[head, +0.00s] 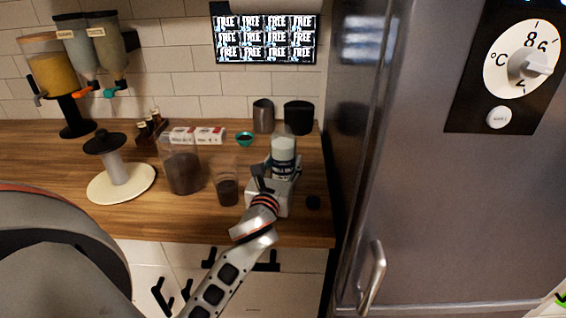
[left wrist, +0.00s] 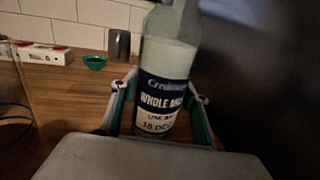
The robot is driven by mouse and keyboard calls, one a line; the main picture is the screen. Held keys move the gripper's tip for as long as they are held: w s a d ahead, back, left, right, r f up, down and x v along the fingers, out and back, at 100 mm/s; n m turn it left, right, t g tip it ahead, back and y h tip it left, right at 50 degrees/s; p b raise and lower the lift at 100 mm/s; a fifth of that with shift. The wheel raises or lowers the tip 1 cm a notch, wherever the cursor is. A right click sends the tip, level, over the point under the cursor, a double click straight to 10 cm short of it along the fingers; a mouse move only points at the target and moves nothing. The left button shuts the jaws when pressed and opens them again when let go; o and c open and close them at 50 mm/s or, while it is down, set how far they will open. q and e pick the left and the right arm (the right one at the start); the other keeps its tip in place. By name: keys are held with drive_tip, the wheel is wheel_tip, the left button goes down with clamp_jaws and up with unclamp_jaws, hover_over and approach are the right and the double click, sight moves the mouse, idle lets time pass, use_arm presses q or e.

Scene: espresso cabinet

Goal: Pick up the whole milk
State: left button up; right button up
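The whole milk (head: 284,154) is a pale bottle with a dark blue label, at the right end of the wooden counter in the head view. In the left wrist view the whole milk (left wrist: 165,100) stands between the two fingers, with its label facing the camera and its cap cut off by the frame's top edge. My left gripper (head: 270,183) is at the bottle's lower part. The bottle's base is hidden. My right gripper is out of view.
A dark-filled clear cup (head: 227,186) and a larger container (head: 183,168) stand left of the bottle. A metal cup (head: 263,116) and a black canister (head: 298,118) stand behind it. The steel refrigerator (head: 420,190) is close on the right.

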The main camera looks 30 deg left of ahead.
use_arm(q)
drive_tip(key=shift+r, duration=0.1)
drive_tip(key=shift+c, duration=0.3)
drive_tip(key=shift+r, duration=0.15)
drive_tip(key=shift+r+p, duration=0.5)
drive_tip(key=shift+r, duration=0.75)
wheel_tip(320, 180, up, 13)
drive_tip(key=p, duration=0.3)
drive_tip(key=shift+f+p, duration=0.1)
drive_tip(key=shift+p, duration=0.3)
drive_tip(key=shift+r, duration=0.7)
wheel_tip(320, 180, up, 3)
drive_tip(key=shift+f+p, duration=0.15)
drive_tip(key=shift+p, duration=0.35)
